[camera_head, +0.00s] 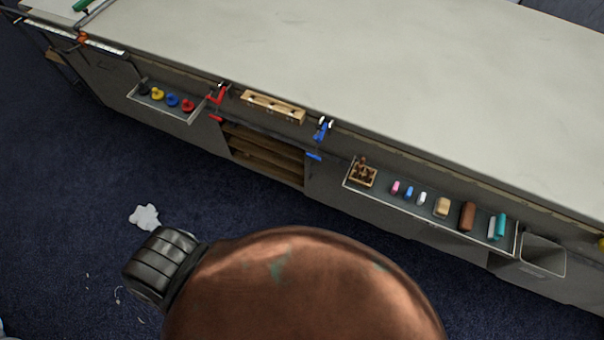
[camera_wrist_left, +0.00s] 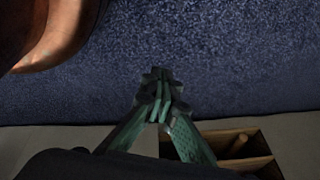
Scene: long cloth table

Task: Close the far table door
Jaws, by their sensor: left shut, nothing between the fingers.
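The long table (camera_head: 400,90) has a pale top and a grey front that runs across the head view. An open wooden compartment with shelves (camera_head: 265,157) shows in its front, between a red clamp and a blue clamp. I cannot make out a separate door panel there. In the left wrist view my left gripper (camera_wrist_left: 158,95) has its greenish fingers together, with nothing between them. A wooden compartment (camera_wrist_left: 245,145) shows beyond and to the right of the fingers; I cannot tell whether they touch anything. My right gripper is not in view.
A tray of coloured round pieces (camera_head: 168,103) and a longer tray of small items (camera_head: 430,205) hang on the table front. A red clamp (camera_head: 216,96) and a blue clamp (camera_head: 322,129) stick out. A white scrap (camera_head: 145,216) lies on the dark blue carpet.

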